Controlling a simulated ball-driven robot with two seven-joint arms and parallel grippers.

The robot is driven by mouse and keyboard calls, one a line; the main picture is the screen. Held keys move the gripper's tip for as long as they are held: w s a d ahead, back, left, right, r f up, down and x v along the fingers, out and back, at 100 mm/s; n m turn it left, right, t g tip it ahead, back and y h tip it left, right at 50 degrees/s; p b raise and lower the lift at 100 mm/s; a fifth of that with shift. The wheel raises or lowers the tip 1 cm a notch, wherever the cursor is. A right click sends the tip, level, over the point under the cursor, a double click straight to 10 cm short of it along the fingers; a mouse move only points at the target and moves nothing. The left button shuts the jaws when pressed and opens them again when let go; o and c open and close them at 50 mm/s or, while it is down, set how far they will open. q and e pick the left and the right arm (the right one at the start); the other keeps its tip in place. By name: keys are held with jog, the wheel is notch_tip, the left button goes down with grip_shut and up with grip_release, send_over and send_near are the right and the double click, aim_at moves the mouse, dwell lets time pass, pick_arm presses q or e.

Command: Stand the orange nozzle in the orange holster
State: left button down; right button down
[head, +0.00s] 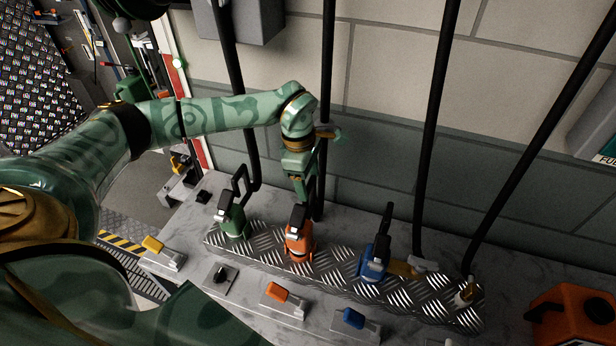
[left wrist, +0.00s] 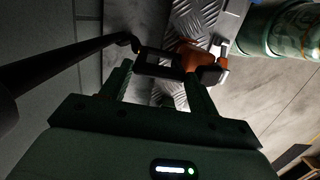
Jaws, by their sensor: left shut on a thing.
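The orange nozzle (head: 299,243) stands roughly upright over the diamond-plate ledge (head: 335,272), with its dark upper part just below my left gripper (head: 300,196). My left gripper is shut on it from above. In the left wrist view the nozzle's black part (left wrist: 160,64) lies between the two fingers, and its orange body (left wrist: 193,57) shows beyond. I cannot tell the orange holster apart from the nozzle's orange lower part, nor how deep the nozzle sits. My right gripper is not in view.
A green nozzle (head: 232,219) stands left of the orange one and a blue nozzle (head: 375,259) right. Black hoses (head: 437,120) hang along the wall behind. Orange (head: 277,291), blue (head: 353,318) and yellow (head: 153,243) blocks sit along the front. An orange tank (head: 575,318) is at right.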

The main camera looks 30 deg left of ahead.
pick_arm(q)
jog(key=shift+f+b, duration=0.55)
jog(key=shift+f, duration=0.45)
jog(key=shift+c, duration=1.5)
grip_release()
notch_tip(320, 180, up, 16)
jog(key=a+p, duration=0.1)
jog(key=a, duration=0.1)
jog(key=shift+s+a, duration=0.2)
jog(key=shift+s, duration=0.1)
